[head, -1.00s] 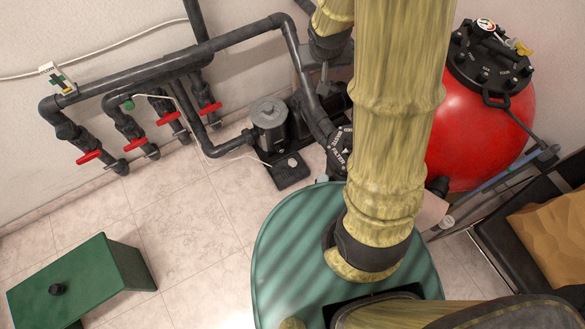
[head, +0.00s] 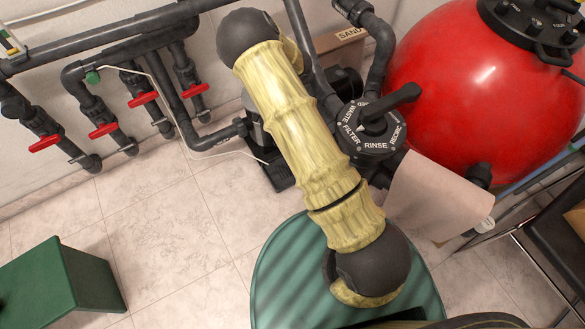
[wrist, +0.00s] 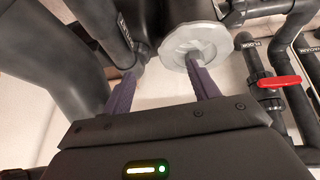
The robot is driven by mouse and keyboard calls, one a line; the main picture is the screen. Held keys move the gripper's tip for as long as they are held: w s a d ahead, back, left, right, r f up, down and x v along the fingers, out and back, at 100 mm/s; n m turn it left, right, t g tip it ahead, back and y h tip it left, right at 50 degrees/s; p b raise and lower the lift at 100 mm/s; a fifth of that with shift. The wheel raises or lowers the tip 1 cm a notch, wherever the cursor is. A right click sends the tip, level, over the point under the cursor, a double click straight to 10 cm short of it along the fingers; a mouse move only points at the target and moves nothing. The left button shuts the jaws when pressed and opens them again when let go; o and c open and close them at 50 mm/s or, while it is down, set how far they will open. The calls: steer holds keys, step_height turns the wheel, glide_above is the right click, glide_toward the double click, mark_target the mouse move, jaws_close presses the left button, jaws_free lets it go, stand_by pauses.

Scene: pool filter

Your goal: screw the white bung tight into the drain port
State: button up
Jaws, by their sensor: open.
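My gripper (wrist: 163,74) shows in the wrist view with two purple fingers apart and nothing visible between them. Its right fingertip overlaps the lower edge of a pale grey disc (wrist: 195,45); I cannot tell if they touch. In the head view my gripper is hidden behind my arm. A small white round piece (head: 485,226) at the right, beside a pale pinkish box-like thing (head: 440,195), may be the white bung. A black stub (head: 479,175) low on the red tank (head: 470,85) may be the drain port. I cannot make out a thread or opening.
A multiport valve (head: 372,130) stands left of the tank. Black pipes with red-handled valves (head: 143,98) run along the left wall. A green box (head: 60,280) stands on the floor at lower left. Tiled floor (head: 160,230) between is clear.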

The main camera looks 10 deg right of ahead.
steer(key=s+a+f+n+g+h+b, duration=0.1)
steer(key=f+b, duration=0.5)
steer(key=f, duration=0.7)
steer(key=s+a+f+n+g+b, duration=0.1)
steer(key=f+b, duration=0.5)
steer(key=f, duration=0.7)
steer(key=s+g, duration=0.1)
steer(key=g, duration=0.1)
steer(key=shift+s+a+f+n+g+h, duration=0.15)
steer(key=shift+a+f+n+g+h, duration=0.15)
steer(key=shift+a+f+n+h, duration=0.1)
steer(key=shift+d+f, duration=0.1)
steer(key=f+b, duration=0.2)
steer(key=f, duration=0.2)
steer(key=d+f+b, duration=0.1)
steer(key=f+b, duration=0.2)
steer(key=f, duration=0.1)
steer(key=w+f+b, duration=0.1)
steer(key=f+b, duration=0.1)
steer(key=f, duration=0.2)
steer(key=shift+d+b, duration=0.35)
steer(key=shift+d, duration=0.05)
steer(key=f+b, duration=0.5)
steer(key=shift+w+d, duration=0.2)
steer(key=shift+d, duration=0.15)
steer(key=shift+c, duration=0.4)
